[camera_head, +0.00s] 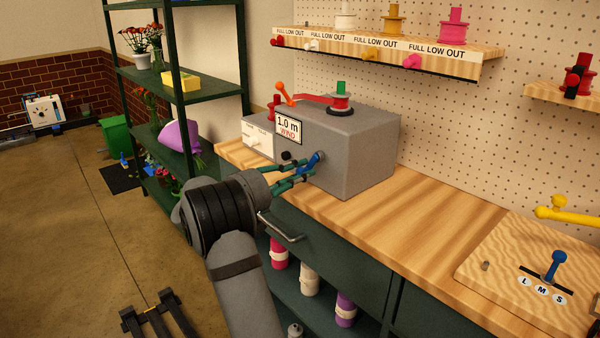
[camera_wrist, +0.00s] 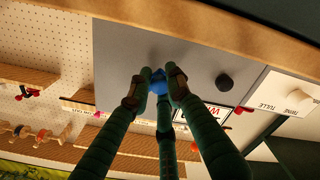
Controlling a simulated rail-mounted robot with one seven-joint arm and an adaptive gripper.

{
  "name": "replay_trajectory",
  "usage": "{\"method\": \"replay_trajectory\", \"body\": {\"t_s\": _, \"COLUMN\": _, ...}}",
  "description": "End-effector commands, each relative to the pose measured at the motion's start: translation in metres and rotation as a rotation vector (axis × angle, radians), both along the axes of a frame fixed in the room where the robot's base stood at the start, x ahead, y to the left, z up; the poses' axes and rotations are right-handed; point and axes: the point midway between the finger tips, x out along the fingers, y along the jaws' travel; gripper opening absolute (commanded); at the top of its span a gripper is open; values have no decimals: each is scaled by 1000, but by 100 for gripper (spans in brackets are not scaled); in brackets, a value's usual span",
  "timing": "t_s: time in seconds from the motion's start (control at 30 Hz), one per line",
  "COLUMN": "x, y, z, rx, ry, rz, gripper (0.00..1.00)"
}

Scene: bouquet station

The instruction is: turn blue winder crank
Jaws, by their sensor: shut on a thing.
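The winder is a grey box (camera_head: 362,150) on the wooden bench, with a "1.0 m WIND" sign (camera_head: 288,126) on its front. Its blue crank (camera_head: 314,160) is on the front face. My gripper (camera_head: 303,172) reaches the crank with its green fingers and is shut on it. In the wrist view the blue crank knob (camera_wrist: 158,80) sits between my fingertips (camera_wrist: 160,88), partly hidden by them. A black knob (camera_head: 286,156) is just left of the crank; it also shows in the wrist view (camera_wrist: 224,82).
A red ribbon runs from a green and red spool (camera_head: 341,98) on the box toward an orange lever (camera_head: 281,88). A drawer handle (camera_head: 278,228) lies below my gripper. The bench (camera_head: 430,212) is clear right of the box, up to a board with a blue lever (camera_head: 555,264).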

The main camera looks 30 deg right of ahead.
Motion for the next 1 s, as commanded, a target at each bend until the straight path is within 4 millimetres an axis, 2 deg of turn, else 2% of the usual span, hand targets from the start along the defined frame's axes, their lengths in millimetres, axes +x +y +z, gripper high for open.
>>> {"method": "replay_trajectory", "body": {"t_s": 0.13, "x": 0, "y": 0, "z": 0, "rx": 1, "ry": 0, "rz": -1, "gripper": 0}}
{"method": "replay_trajectory", "body": {"t_s": 0.27, "x": 0, "y": 0, "z": 0, "rx": 1, "ry": 0, "rz": -1, "gripper": 0}}
{"method": "replay_trajectory", "body": {"t_s": 0.3, "x": 0, "y": 0, "z": -1, "rx": 1, "ry": 0, "rz": -1, "gripper": 19}}
{"method": "replay_trajectory", "body": {"t_s": 0.6, "x": 0, "y": 0, "z": 0, "rx": 1, "ry": 0, "rz": -1, "gripper": 36}}
{"method": "replay_trajectory", "body": {"t_s": 0.87, "x": 0, "y": 0, "z": 0, "rx": 1, "ry": 0, "rz": -1, "gripper": 37}}
{"method": "replay_trajectory", "body": {"t_s": 1.0, "x": -2, "y": 10, "z": 0, "rx": 0, "ry": 0, "rz": 1, "gripper": 37}}
